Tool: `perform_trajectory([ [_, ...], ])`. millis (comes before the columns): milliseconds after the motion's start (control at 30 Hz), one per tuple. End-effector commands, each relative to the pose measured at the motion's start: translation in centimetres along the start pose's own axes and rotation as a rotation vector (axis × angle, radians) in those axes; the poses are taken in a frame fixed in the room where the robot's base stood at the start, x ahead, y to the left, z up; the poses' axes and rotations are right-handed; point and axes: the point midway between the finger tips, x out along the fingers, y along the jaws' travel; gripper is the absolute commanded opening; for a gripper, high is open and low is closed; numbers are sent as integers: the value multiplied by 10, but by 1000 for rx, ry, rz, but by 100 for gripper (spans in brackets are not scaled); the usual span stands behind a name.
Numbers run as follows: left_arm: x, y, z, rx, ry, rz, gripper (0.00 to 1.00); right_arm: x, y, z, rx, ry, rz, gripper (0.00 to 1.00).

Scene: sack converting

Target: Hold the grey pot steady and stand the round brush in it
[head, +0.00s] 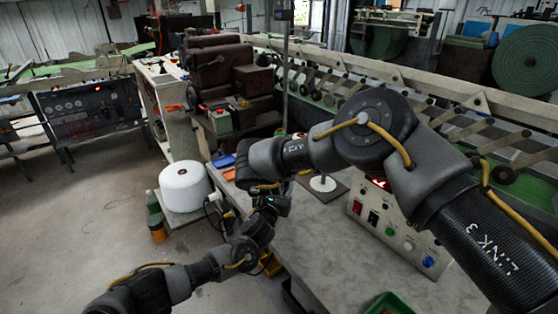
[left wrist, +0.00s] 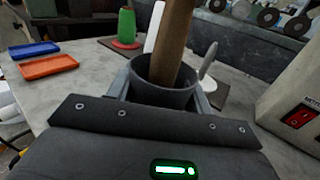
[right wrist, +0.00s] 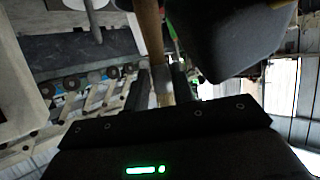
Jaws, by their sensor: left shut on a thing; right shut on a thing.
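In the left wrist view, the grey pot (left wrist: 162,97) is upright between the fingers of my left gripper (left wrist: 163,92), which is shut on it. The round brush's brown wooden shaft (left wrist: 174,45) rises out of the pot's mouth, slightly tilted; its lower end is hidden inside and its top is out of frame. In the right wrist view, my right gripper (right wrist: 158,88) is shut on the brush (right wrist: 151,35), with a pale band near the fingers. In the head view, my arms hide the pot and brush; whether the brush touches the pot's bottom cannot be seen.
An orange tray (left wrist: 48,66) and a blue tray (left wrist: 35,49) lie left of the pot. A green cone (left wrist: 126,27) stands behind. A control box (head: 400,230) stands right, with a green bin (head: 390,304) at the front. A white spool (head: 185,186) stands left.

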Motion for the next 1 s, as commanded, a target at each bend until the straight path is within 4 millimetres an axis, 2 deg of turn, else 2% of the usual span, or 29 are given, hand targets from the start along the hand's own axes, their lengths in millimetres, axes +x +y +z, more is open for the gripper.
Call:
perform_trajectory([
  [233, 0, 0, 0, 0, 1, 0, 28, 0, 0, 0, 0, 1, 0, 0],
  [267, 0, 0, 0, 0, 1, 0, 28, 0, 0, 0, 0, 1, 0, 27],
  [433, 0, 0, 0, 0, 1, 0, 28, 0, 0, 0, 0, 0, 0, 50],
  [767, 0, 0, 0, 0, 1, 0, 28, -3, 0, 1, -1, -1, -1, 50],
  [867, 0, 0, 0, 0, 1, 0, 28, -13, -1, 0, -2, -2, -2, 50],
  [1000, 0, 0, 0, 0, 1, 0, 28, -40, -1, 0, -5, -1, -4, 50],
])
